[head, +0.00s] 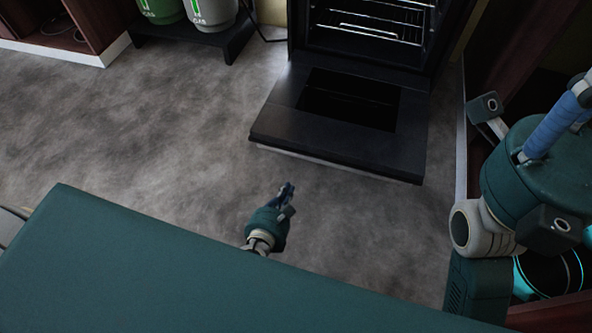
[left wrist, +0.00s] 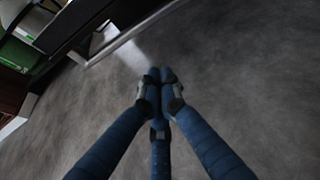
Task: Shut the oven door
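The oven (head: 365,45) stands at the top of the head view. Its dark door (head: 275,118) is folded down, lying about level, with a light handle strip along its front edge. The cavity with wire racks is exposed. My left gripper (head: 288,190) is on the near side of the door, apart from its front edge, with open floor around it. In the left wrist view its blue fingers (left wrist: 160,75) come together at the tips with nothing between them. The door edge and handle strip (left wrist: 130,35) show beyond them. My right gripper (head: 550,135) is raised at the right, its fingertips cut off.
A reddish wooden cabinet (head: 95,25) is at the far left. Another cabinet (head: 480,65) is close to the oven's right. The grey floor (head: 150,130) left of the door is clear.

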